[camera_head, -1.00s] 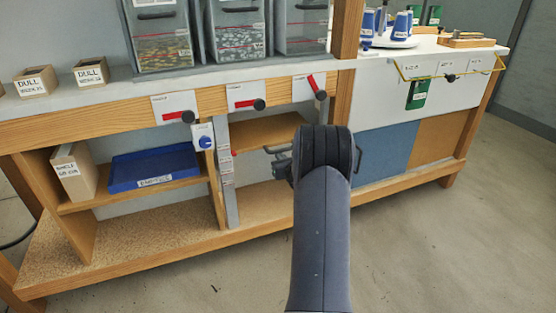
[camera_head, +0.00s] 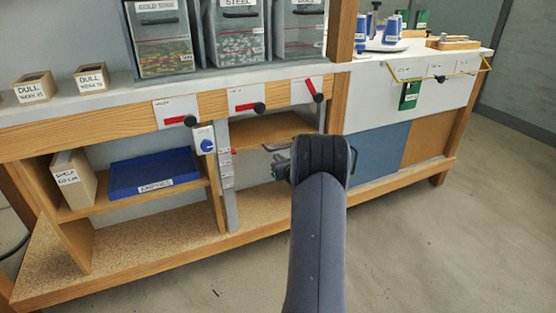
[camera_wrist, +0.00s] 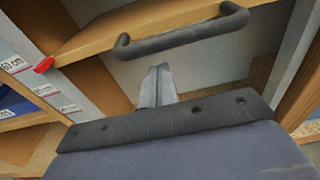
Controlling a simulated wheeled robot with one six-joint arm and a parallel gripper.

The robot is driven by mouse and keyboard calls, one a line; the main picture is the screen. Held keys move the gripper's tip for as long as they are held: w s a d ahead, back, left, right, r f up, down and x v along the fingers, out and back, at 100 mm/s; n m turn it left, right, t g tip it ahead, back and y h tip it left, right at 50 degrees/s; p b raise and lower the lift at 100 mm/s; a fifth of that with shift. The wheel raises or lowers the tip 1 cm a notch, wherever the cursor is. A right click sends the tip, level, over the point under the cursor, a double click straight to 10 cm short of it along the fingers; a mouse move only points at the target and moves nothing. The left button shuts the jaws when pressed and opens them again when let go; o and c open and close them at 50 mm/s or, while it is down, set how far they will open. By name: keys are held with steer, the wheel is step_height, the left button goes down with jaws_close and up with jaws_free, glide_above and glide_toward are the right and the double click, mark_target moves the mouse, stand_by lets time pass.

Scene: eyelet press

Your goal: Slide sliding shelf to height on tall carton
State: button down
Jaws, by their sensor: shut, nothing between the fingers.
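The sliding shelf (camera_head: 262,130) is a wooden board in the right bay under the bench. It also shows in the wrist view (camera_wrist: 130,28), with a dark bar handle (camera_wrist: 185,36) on its front. A red pointer (camera_wrist: 43,65) at its left edge is close to the 60 cm label (camera_wrist: 12,62) on the upright scale. My gripper (camera_wrist: 157,85) is shut and empty just below the handle, apart from it in the picture; my arm partly hides it in the head view. The tall carton (camera_head: 73,180), whose side label appears to read "SHELF 60 CM", stands in the left bay.
A blue tray (camera_head: 153,172) lies beside the carton. A wooden upright (camera_wrist: 305,80) bounds the bay on the right. The floor in front is clear.

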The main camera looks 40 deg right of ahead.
steer(key=f+p+v, duration=0.1)
steer(key=p+v, duration=0.1)
steer(key=v, duration=0.7)
steer(key=shift+s+f, duration=0.4)
steer(key=shift+f, duration=0.05)
steer(key=w+d+r+p, duration=0.1)
steer(key=w+d+r, duration=0.1)
steer(key=w, duration=0.7)
steer(key=shift+r, duration=0.4)
